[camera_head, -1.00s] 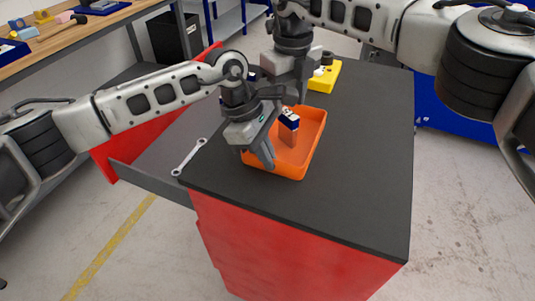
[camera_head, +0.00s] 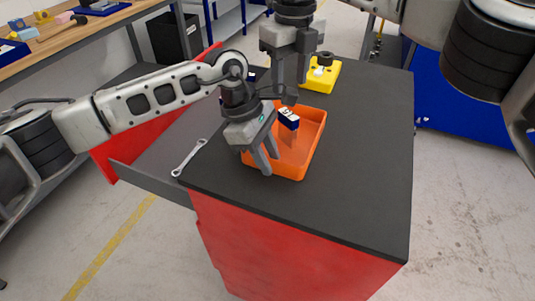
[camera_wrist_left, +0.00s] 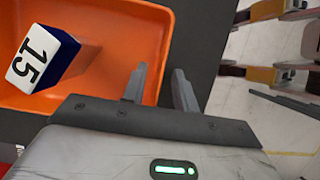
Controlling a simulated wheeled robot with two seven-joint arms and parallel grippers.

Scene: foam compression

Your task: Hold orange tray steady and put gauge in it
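The orange tray (camera_head: 316,150) sits on the dark cabinet top. A blue and white block (camera_head: 288,118), apparently the gauge, is inside it. The left wrist view shows "15" on the white face of this block (camera_wrist_left: 38,62). My left gripper (camera_head: 264,165) is open at the tray's near left wall. In the left wrist view its fingers (camera_wrist_left: 160,86) stand apart, one on each side of the tray wall. My right gripper (camera_head: 292,84) is open and empty above the tray's far end, clear of the block.
A yellow block with a dark knob (camera_head: 318,76) stands behind the tray. A wrench (camera_head: 188,158) lies to the left on the cabinet's edge. The cabinet top (camera_head: 365,165) is clear to the right of the tray. A wooden bench with small items stands at the far left.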

